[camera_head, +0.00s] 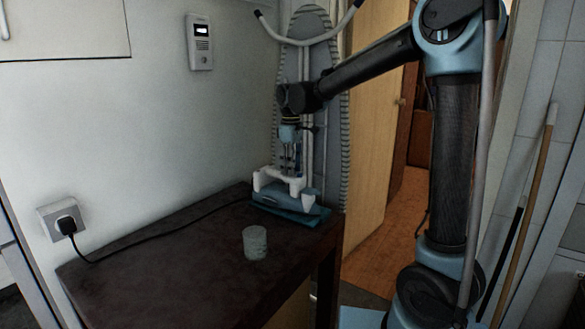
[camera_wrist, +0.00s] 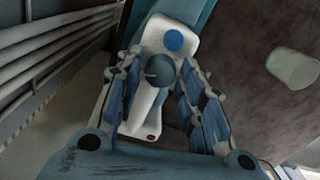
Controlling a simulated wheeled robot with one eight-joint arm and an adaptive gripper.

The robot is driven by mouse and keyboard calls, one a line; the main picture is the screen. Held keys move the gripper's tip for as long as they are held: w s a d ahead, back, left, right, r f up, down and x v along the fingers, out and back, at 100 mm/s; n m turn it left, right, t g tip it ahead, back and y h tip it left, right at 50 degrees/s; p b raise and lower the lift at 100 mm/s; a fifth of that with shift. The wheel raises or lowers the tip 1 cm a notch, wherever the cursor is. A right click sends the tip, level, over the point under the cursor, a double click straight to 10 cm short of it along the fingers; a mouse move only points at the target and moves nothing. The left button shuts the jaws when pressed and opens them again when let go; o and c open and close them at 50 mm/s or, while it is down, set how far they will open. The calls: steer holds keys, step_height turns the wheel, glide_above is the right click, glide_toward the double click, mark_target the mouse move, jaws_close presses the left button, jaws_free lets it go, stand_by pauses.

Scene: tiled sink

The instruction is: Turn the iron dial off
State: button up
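The iron (camera_head: 285,201) sits on the far right end of the dark table, with a blue body and white handle. In the wrist view its white top (camera_wrist: 152,112) lies between my fingers. The round grey-blue dial (camera_wrist: 160,70) with a short pale pointer line shows there, with a blue button (camera_wrist: 173,40) above it and a small red spot below. My gripper (camera_head: 291,172) points down over the iron. In the wrist view my gripper (camera_wrist: 160,72) is open, one finger on each side of the dial. I cannot tell whether either finger touches it.
A greenish cup (camera_head: 255,243) stands on the dark table (camera_head: 190,255), front right of its middle. A black cord runs from the wall socket (camera_head: 62,218) along the table's back towards the iron. An ironing board (camera_head: 308,60) leans behind the iron. The table's left part is clear.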

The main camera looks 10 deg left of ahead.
steer(key=shift+r, duration=0.15)
step_height(320, 180, up, 12)
stand_by(0.7)
step_height(320, 180, up, 5)
steer(key=m, duration=0.6)
step_height(320, 180, down, 17)
steer(key=shift+d+f, duration=0.1)
steer(key=shift+f, duration=0.05)
stand_by(0.5)
steer(key=c, duration=1.1)
